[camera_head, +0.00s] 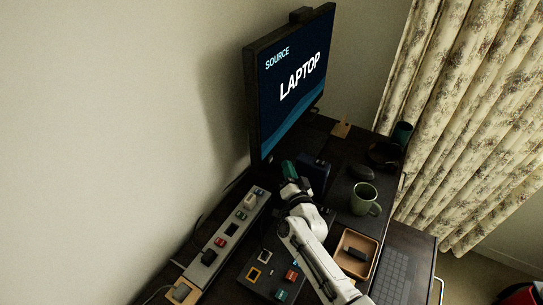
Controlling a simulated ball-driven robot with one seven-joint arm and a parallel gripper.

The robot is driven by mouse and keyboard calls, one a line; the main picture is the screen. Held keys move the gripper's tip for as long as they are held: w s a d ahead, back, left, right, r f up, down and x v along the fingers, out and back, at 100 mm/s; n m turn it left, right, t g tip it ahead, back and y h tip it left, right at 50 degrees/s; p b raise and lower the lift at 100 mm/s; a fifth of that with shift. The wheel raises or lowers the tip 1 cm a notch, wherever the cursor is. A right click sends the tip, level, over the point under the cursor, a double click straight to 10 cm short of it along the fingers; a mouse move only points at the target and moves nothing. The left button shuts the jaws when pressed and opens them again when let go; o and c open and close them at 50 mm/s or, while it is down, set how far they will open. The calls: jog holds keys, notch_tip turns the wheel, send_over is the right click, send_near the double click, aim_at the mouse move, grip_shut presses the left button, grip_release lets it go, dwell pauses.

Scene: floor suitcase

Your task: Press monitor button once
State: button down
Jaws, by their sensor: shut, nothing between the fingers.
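The monitor (292,80) stands at the back of the dark desk, against the wall side, tilted in the picture. Its lit screen reads "SOURCE LAPTOP". I cannot make out a button on it from here. My white arm reaches up from the bottom right. My gripper (290,171), with a teal part at its end, is just below the monitor's lower edge, near its lower left corner. It appears shut and empty; its fingertips are small and dark, and I cannot tell whether they touch the monitor.
A power strip (207,257) with several plugs lies along the wall. A dark blue box (314,176), a green mug (364,199), a mouse (363,173), a wooden tray (348,266) and a keyboard (391,275) crowd the desk. Curtains (471,125) hang at the right.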

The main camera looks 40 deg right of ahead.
jog(key=shift+w+a, duration=0.2)
jog(key=shift+w, duration=0.35)
jog(key=shift+w+a, duration=0.2)
jog(key=shift+w, duration=0.3)
jog(key=shift+w, duration=0.1)
dwell(1.3)
jog(key=shift+w+a, duration=0.15)
jog(key=shift+w, duration=0.15)
jog(key=shift+w+a, duration=0.1)
jog(key=shift+w, duration=0.25)
dwell(0.7)
dwell(0.4)
jog(key=shift+s+d, duration=0.25)
jog(key=shift+s, duration=0.5)
jog(key=shift+s+d+b, duration=0.25)
jog(key=shift+s+d, duration=0.05)
jog(key=shift+s, duration=0.5)
jog(key=shift+s+d+b, duration=0.2)
jog(key=shift+s+d, duration=0.05)
jog(key=shift+s, duration=0.55)
jog(key=shift+s+d+b, duration=0.25)
jog(key=shift+s+d, duration=0.05)
jog(key=shift+s, duration=0.5)
